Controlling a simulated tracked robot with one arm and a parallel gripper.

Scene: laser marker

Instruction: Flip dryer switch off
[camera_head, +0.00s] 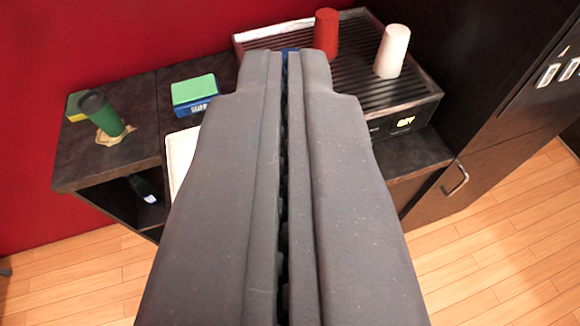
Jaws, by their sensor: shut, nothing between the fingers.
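The dryer (421,92) is a low dark box with a ribbed top and a lighter rim, on the counter at the back right. I cannot make out the switch; part of the dryer's front is hidden behind my gripper. My gripper (287,58) is shut and empty. It fills the middle of the view, and its tips overlap the dryer's left part in the picture. I cannot tell whether they touch it. A bit of blue shows just behind the tips.
A red cup (326,33) and a white cup (392,51) stand upside down on the dryer. A green and blue box (195,94) lies between. A dark cabinet (480,90) stands right; wooden floor (500,250) is clear.

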